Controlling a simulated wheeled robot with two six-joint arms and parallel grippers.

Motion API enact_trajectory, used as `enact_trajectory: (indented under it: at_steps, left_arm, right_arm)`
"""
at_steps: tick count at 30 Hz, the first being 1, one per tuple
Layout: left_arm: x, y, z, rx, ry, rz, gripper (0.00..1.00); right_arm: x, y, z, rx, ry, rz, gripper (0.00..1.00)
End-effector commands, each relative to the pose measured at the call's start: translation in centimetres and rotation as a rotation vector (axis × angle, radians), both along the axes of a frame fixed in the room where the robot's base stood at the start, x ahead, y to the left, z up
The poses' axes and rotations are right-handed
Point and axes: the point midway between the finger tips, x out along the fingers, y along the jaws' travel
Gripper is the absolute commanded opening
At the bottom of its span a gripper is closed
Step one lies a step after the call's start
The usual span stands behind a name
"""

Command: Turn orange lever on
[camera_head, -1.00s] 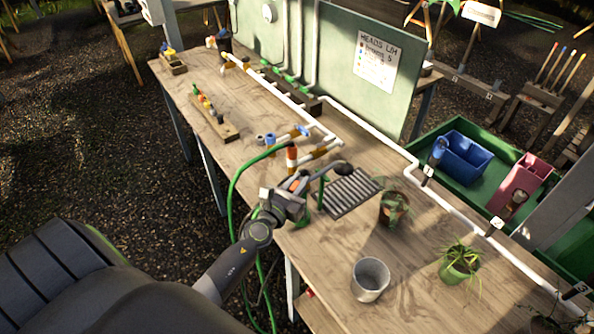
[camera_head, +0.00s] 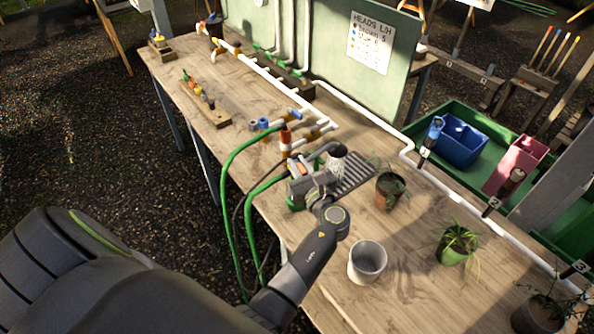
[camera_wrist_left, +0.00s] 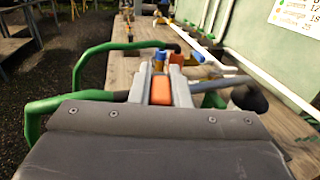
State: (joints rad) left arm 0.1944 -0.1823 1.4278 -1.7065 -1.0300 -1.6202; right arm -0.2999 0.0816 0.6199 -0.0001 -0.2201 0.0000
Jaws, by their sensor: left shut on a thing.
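My left gripper (camera_head: 300,180) is at the near edge of the bench, beside the pipe fittings. In the left wrist view its grey fingers are shut on the orange lever (camera_wrist_left: 160,91). In the head view the lever is mostly hidden by the gripper. A black nozzle (camera_head: 337,150) sits just right of the gripper, and a whitish spray (camera_head: 337,166) shows below it, over a slatted grey tray (camera_head: 358,172). An orange-red fitting (camera_head: 285,134) stands upright behind the gripper. My right gripper is not in view.
Green hoses (camera_head: 226,185) hang over the near edge. Blue-handled valves (camera_head: 263,123) and white pipe (camera_head: 350,108) lie behind. A grey pot (camera_head: 367,262), a brown plant pot (camera_head: 389,192) and a green plant pot (camera_head: 455,247) stand to the right. Bare bench lies between them.

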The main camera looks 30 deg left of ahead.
Motion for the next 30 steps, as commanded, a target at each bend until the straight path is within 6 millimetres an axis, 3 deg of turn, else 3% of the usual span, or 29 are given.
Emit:
enact_trajectory:
  at_steps: [10,29,30]
  left_arm:
    - [0.4,-0.2,-0.1,0.000,0.000,0.185,0.00]
    - [0.3,-0.2,0.0,-0.001,0.001,0.239,0.00]
    - [0.3,-0.2,0.0,-0.001,0.001,0.239,0.17]
  right_arm:
    - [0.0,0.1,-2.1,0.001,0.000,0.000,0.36]
    - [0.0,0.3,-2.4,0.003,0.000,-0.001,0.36]
    - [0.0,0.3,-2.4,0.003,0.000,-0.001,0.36]
